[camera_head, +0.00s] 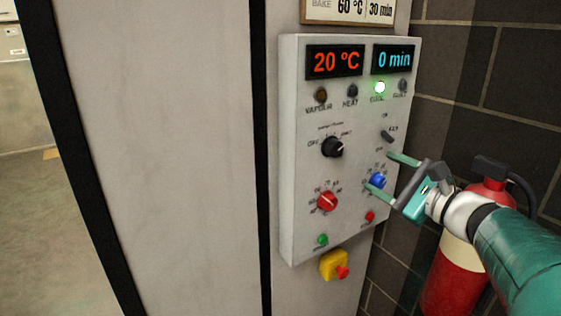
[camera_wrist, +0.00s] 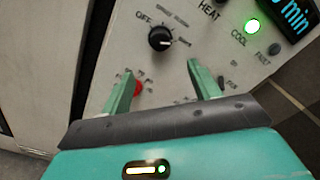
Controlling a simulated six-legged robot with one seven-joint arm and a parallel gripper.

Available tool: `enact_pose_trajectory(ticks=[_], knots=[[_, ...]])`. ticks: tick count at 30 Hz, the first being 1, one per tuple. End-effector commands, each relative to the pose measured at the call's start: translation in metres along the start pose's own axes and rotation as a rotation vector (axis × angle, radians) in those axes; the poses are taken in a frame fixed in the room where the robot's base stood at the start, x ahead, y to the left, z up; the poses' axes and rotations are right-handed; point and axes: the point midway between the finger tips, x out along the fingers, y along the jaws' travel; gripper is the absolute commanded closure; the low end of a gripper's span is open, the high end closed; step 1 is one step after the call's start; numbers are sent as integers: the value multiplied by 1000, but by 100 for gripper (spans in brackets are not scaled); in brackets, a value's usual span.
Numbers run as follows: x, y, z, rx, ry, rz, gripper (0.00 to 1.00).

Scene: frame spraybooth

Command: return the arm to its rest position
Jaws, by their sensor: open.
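My gripper (camera_head: 382,173) is at the right side of a grey control panel in the head view, with its two green fingers apart and nothing between them that I can see held. The fingertips are close to the blue knob (camera_head: 377,181); I cannot tell whether they touch the panel. In the wrist view the open fingers of my gripper (camera_wrist: 158,85) point at the panel (camera_wrist: 185,65), below the black knob (camera_wrist: 160,38). The red knob (camera_wrist: 137,87) shows partly behind the left finger. The blue knob is hidden in the wrist view.
The panel displays read 20 °C (camera_head: 335,62) and 0 min (camera_head: 393,60); the green COOL lamp (camera_head: 380,87) is lit. A yellow box with a red button (camera_head: 334,265) sits below. A fire extinguisher (camera_head: 459,262) stands behind my arm by the dark tiled wall (camera_head: 470,75). Open floor (camera_head: 40,230) shows left.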

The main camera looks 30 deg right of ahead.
Motion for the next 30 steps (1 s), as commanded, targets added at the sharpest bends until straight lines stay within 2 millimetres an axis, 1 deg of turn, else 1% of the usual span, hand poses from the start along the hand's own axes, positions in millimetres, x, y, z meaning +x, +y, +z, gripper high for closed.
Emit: enact_pose_trajectory(ticks=[5, 7, 8, 10, 11, 14, 15, 16, 17, 18, 20, 21, 23, 24, 26, 27, 30], knots=[[0, 0, 0, -1, 0, 1, 38], [3, 5, 2, -9, -3, 16, 38], [5, 9, 5, -18, -6, 31, 38], [14, 27, 13, -57, -15, 95, 38], [19, 39, 18, -82, -21, 134, 38], [36, 91, 41, -216, -53, 311, 38], [40, 116, 51, -291, -71, 396, 38], [43, 136, 59, -353, -87, 462, 38], [43, 156, 65, -420, -103, 528, 38], [43, 181, 74, -513, -126, 610, 38], [39, 216, 84, -662, -165, 729, 38], [34, 237, 89, -768, -191, 802, 38], [26, 265, 95, -933, -233, 903, 38], [19, 281, 97, -1047, -262, 964, 38], [9, 302, 100, -1227, -306, 1046, 38], [3, 313, 100, -1352, -336, 1094, 38], [-11, 332, 101, -1651, -402, 1183, 38]])
